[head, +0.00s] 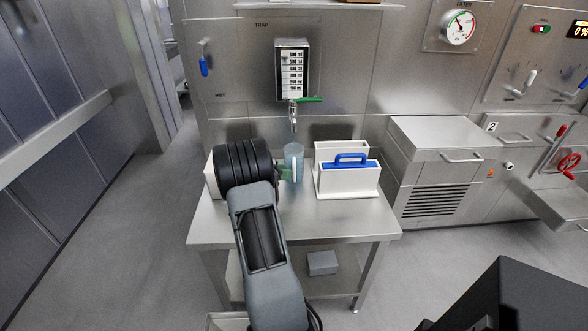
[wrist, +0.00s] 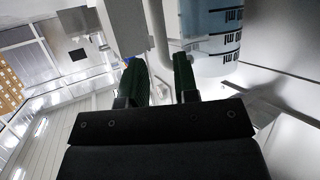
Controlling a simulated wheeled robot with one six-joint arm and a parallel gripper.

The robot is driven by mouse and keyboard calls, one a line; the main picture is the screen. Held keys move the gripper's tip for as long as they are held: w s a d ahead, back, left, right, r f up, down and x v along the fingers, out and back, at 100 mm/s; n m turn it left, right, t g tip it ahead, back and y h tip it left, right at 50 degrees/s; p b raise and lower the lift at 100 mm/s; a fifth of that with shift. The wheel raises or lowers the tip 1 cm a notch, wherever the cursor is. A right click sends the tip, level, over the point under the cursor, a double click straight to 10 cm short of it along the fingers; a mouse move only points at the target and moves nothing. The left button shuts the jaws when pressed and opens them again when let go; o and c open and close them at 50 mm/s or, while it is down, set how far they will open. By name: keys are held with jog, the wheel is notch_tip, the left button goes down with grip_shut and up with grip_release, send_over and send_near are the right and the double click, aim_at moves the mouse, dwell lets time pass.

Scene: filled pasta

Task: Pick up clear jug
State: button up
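The clear jug (head: 294,152) is bluish and stands upright on the steel table, below the tap. In the wrist view its body (wrist: 209,35), with dark volume marks, fills the upper right. Its pale handle (wrist: 158,32) shows to the left of the body. My gripper (head: 286,174) is at the jug's handle side, with my arm covering part of the view. In the wrist view my gripper (wrist: 158,68) has two green fingers apart, with the handle in line with the gap. Whether the fingers touch the handle cannot be told.
The steel table (head: 330,222) also bears a white holder with a blue handle (head: 350,160) right of the jug. A white box (head: 211,180) is partly hidden behind my arm. The tap (head: 294,115) with a green lever hangs above the jug.

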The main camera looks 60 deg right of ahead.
aim_at(294, 181)
jog(key=shift+b+x, duration=0.3)
jog(key=shift+x, duration=2.35)
grip_shut()
jog(key=shift+w+r, duration=0.1)
